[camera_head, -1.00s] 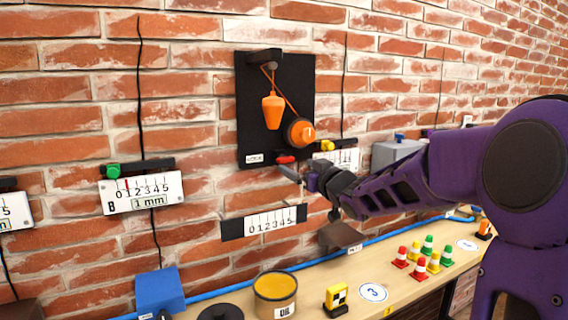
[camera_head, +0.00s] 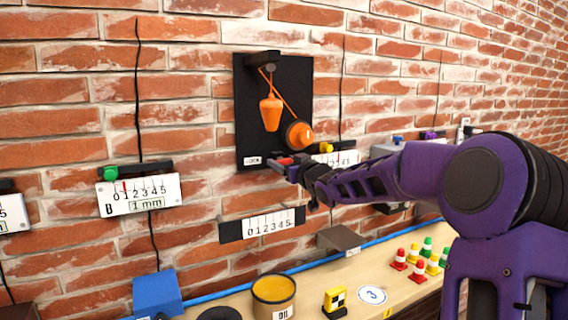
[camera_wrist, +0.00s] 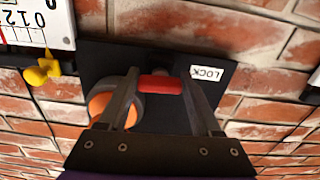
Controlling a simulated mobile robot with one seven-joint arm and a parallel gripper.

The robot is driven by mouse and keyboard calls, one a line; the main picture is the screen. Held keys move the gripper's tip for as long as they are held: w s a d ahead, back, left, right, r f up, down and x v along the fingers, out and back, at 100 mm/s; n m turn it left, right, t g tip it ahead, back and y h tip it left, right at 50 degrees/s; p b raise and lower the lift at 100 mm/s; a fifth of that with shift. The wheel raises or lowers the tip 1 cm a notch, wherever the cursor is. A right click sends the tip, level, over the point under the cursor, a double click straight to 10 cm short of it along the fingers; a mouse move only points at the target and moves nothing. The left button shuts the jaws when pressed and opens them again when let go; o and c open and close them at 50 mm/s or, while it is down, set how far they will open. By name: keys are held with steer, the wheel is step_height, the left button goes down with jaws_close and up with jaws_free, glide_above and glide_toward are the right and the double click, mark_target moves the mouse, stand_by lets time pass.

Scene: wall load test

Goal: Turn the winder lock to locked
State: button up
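The winder lock's red handle (camera_head: 285,161) sits at the lower edge of the black wall board (camera_head: 245,110), right of a white LOCK label (camera_head: 251,161). In the wrist view the red handle (camera_wrist: 160,84) lies crosswise between my two fingers, its ends close to them. The LOCK label (camera_wrist: 207,73) is just right of it. My gripper (camera_head: 287,171) is at the handle, fingers spread apart; firm contact cannot be told. The orange winder drum (camera_head: 299,133) is above, with a cord to the hanging orange weight (camera_head: 271,113).
A yellow knob (camera_head: 326,147) and a scale plate are close right of the board. Another scale (camera_head: 270,225) is below. The bench holds a yellow tin (camera_head: 274,296), a blue block (camera_head: 157,293) and several small cones (camera_head: 418,262).

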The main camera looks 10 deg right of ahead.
steer(key=c, duration=0.8)
steer(key=shift+r+p, duration=0.15)
steer(key=shift+p, duration=0.4)
steer(key=shift+c, duration=0.2)
steer(key=shift+m, duration=0.4)
steer(key=o, duration=1.4)
steer(key=shift+c, duration=0.2)
steer(key=shift+s, duration=0.1)
steer(key=p+v, duration=0.1)
steer(key=v, duration=1.6)
steer(key=shift+s, duration=0.15)
steer(key=shift+d, duration=0.1)
